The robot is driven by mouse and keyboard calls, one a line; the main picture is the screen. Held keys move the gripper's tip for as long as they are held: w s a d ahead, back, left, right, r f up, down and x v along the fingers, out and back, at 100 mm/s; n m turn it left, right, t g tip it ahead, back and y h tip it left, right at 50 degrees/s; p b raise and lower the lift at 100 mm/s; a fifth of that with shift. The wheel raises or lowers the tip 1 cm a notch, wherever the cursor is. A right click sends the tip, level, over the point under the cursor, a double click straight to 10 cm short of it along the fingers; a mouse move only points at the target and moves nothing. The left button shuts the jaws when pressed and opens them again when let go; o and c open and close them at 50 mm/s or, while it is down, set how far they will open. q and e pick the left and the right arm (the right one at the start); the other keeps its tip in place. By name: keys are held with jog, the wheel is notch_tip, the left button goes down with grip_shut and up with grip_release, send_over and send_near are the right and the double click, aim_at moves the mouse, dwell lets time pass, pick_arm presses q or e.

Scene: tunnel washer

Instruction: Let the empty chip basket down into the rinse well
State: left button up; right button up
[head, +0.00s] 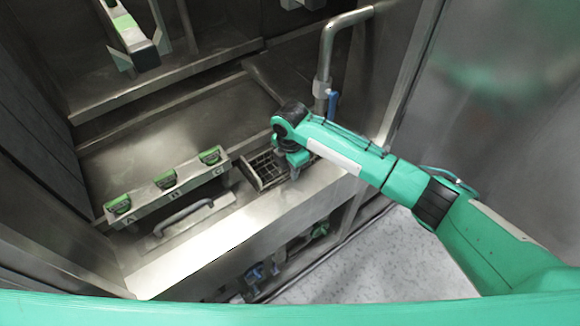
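The chip basket (264,169) is a dark wire-mesh basket with a pale metal rim. It shows in the head view at the right end of the steel counter, near its front edge, and looks empty. My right gripper (294,168) points down at the basket's right end and covers part of it. Its fingertips are hidden or too small to tell whether they are shut on the basket. I cannot tell the rinse well's opening apart from the basket, nor how deep the basket sits. My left gripper is not in view.
A steel rail with several green-topped blocks (166,180) marked with letters stands left of the basket. A bar handle (184,216) lies before it. A bent steel pipe (326,58) with a blue lever (332,103) rises behind my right arm. A steel wall stands at right.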

notch_tip(320, 180, up, 14)
jog(key=b, duration=0.3)
jog(key=shift+f+b, duration=0.15)
jog(key=shift+b, duration=0.15)
